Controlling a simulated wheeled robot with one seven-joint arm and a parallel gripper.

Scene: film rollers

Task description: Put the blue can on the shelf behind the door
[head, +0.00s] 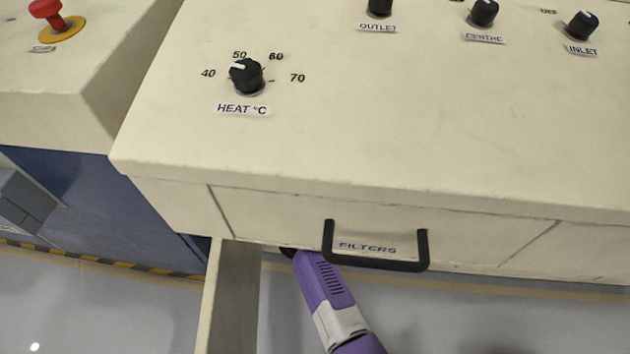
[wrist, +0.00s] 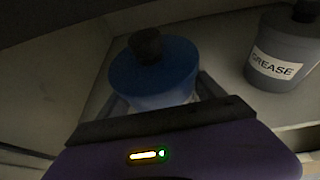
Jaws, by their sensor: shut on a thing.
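The blue can (wrist: 160,78) with a black cap shows in the wrist view, between the two fingers of my gripper (wrist: 163,97). My gripper is shut on it. The can is inside a pale compartment, over or on the shelf (wrist: 225,75); whether its base touches the shelf is hidden. In the head view the open door (head: 231,300) is seen edge-on at lower left. My purple and white arm reaches in under the drawer front, right of the door. The can and the fingers are hidden there.
A grey can labelled GREASE (wrist: 283,60) stands on the shelf to the right of the blue can. The FILTERS drawer (head: 470,235) with its black handle (head: 424,250) is above my arm. Shelf surface between the cans looks clear.

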